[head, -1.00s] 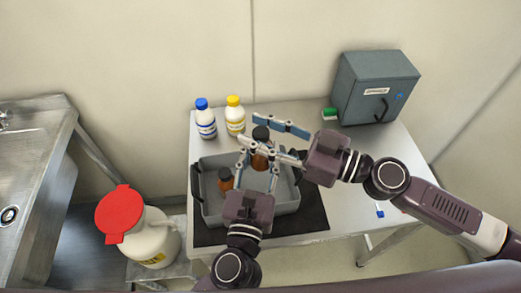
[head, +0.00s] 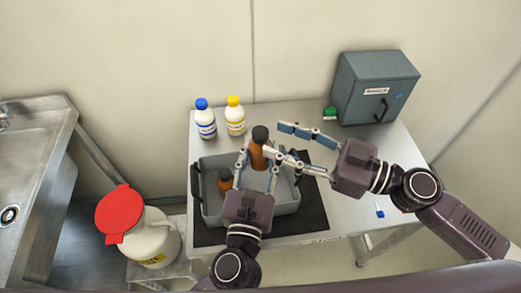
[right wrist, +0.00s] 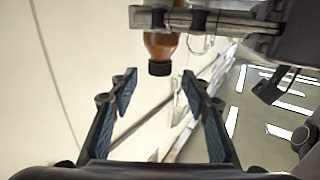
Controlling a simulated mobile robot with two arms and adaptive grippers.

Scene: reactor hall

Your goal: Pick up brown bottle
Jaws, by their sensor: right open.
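The brown bottle (head: 257,158) with a black cap is upright at the tray's back edge in the head view. Its cap end (right wrist: 160,55) shows at the top of the right wrist view, with a gripper bar across its body. My left gripper (head: 258,167) has its fingers on either side of the bottle; whether they press on it is unclear. My right gripper (head: 274,139) is open and empty, its fingers pointing left, close to the bottle's right side. In the right wrist view the bottle is beyond its open fingers (right wrist: 158,90). A second brown bottle (head: 225,181) sits in the grey tray (head: 210,208).
A blue-capped bottle (head: 205,122) and a yellow-capped bottle (head: 235,118) stand behind the tray. A grey box (head: 372,88) is at the back right of the table (head: 335,215). A white container with a red lid (head: 120,214) stands left, near the sink (head: 35,150).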

